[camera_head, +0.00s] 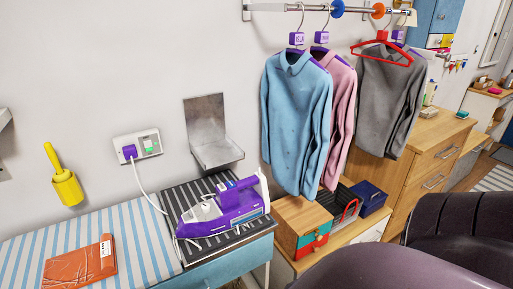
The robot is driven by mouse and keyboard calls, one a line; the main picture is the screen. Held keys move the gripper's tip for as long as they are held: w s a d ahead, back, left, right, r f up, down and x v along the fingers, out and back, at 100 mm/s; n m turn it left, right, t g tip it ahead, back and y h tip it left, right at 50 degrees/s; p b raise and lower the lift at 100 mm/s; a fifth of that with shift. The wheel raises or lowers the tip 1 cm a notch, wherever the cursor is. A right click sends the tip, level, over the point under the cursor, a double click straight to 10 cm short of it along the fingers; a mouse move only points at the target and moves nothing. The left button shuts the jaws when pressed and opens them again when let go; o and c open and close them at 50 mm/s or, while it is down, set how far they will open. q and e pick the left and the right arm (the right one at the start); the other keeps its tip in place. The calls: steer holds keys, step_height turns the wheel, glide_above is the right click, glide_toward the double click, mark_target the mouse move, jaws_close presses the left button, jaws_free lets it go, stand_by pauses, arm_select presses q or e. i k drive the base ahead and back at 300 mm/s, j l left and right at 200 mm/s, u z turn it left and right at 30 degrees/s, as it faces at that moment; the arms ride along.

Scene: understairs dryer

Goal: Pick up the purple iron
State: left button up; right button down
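A purple iron (226,207) with a white nose and white details rests on a dark ribbed pad (182,193) on the ironing surface. Its white cord (143,190) runs up to a purple plug in a wall socket (138,147). Nothing touches the iron. Dark rounded parts at the bottom right look like my own arm or body. Neither of my grippers shows in this view.
A striped board (95,240) holds an orange packet (80,264) at left. A metal holder (212,135) is on the wall behind the iron. Hanging shirts (297,115) and a wooden box (301,227) stand to the right.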

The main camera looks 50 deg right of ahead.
mark_target(232, 207)
steer(key=z, duration=1.35)
